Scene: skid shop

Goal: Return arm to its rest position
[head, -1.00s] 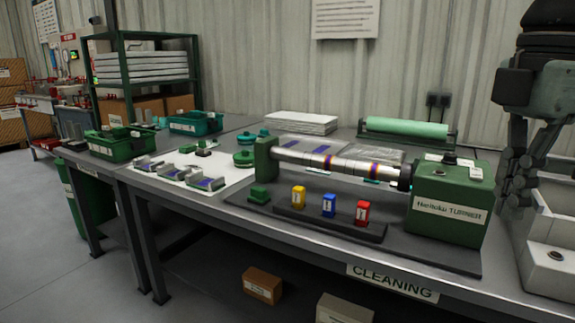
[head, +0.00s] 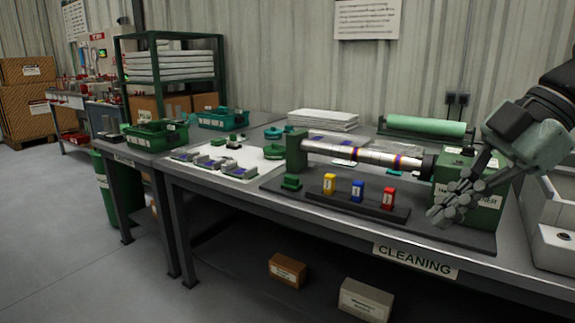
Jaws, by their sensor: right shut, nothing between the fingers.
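My right gripper (head: 452,207) is at the right of the head view, in front of the green turner box (head: 478,222) at the end of the bench. Its fingers point down and to the left, are closed together and hold nothing. The gripper and wrist hide part of the turner's label. My left gripper is not in view.
A green roll (head: 425,126) stands behind. The floor (head: 60,240) at left is clear.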

